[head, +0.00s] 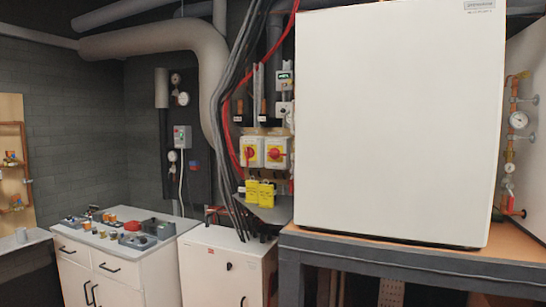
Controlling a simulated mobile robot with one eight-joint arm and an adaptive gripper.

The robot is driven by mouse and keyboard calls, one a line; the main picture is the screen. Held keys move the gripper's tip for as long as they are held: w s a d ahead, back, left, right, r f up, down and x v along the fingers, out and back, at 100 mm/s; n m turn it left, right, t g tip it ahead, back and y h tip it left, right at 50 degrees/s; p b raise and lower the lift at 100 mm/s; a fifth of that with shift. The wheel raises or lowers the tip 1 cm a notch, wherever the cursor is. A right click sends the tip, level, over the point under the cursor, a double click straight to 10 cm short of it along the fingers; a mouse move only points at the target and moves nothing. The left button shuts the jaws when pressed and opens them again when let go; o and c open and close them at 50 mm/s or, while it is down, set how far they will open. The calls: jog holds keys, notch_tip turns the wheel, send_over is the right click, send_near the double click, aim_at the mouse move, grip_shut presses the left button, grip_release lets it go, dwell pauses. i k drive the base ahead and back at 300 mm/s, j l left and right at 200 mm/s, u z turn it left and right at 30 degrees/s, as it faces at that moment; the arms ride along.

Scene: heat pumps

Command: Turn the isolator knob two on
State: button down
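The left isolator knob (250,153) looks tilted or upright. The right isolator knob (276,153) looks closer to horizontal, but both are too small to read their positions surely. I cannot tell from any label which one is number two. My gripper is not in view, and nothing is seen touching either knob.
The large white heat pump unit (395,120) stands on a table (400,252), close to the right isolator. A white cabinet (225,268) stands below; a drawer unit (115,270) holds loose parts.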

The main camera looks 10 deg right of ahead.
aim_at(275, 154)
jog(key=i+j+z, duration=0.3)
jog(key=i+j, duration=0.4)
jog(key=i, duration=0.15)
